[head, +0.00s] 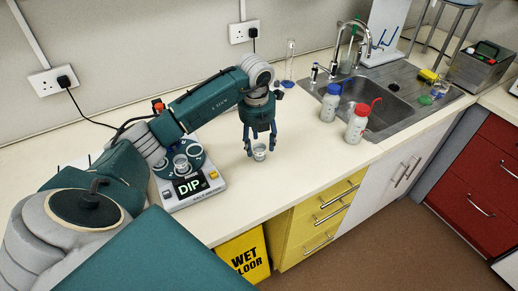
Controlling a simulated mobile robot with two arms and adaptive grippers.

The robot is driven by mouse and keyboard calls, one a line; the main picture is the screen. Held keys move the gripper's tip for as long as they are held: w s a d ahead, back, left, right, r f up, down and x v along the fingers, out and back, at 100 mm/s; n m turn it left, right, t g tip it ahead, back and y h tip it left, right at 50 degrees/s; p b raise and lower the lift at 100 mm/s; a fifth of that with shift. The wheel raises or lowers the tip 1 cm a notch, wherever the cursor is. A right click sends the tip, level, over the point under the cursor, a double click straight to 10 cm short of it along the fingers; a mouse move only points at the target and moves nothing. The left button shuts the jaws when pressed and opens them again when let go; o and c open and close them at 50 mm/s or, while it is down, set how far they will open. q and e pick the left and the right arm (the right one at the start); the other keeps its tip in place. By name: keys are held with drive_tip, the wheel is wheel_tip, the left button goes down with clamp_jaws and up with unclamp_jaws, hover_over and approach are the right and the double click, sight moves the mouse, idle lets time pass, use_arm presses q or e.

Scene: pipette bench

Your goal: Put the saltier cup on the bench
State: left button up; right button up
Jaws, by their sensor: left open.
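A small clear cup (259,152) stands on the bench (300,165) near its front edge. My left gripper (260,147) is directly above it, pointing down, with its fingers spread on either side of the cup. Whether the fingers touch it cannot be told. A second clear cup (181,163) sits on the round top of a meter (195,190) on the left part of the bench. The meter's display reads "DIP". My right gripper does not show.
A blue-capped bottle (330,104) and a red-topped bottle (357,124) stand right of the gripper, before the sink (392,100). A glass cylinder (289,62) stands at the back. A yellow wet floor sign (243,258) is below the bench edge. Bench between meter and gripper is clear.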

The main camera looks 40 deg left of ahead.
sight(258, 155)
use_arm(q)
wheel_tip(258, 155, up, 9)
drive_tip(key=s+b, duration=0.1)
drive_tip(key=shift+d+b, duration=0.25)
drive_tip(key=shift+b, duration=0.05)
drive_tip(key=shift+f, duration=0.1)
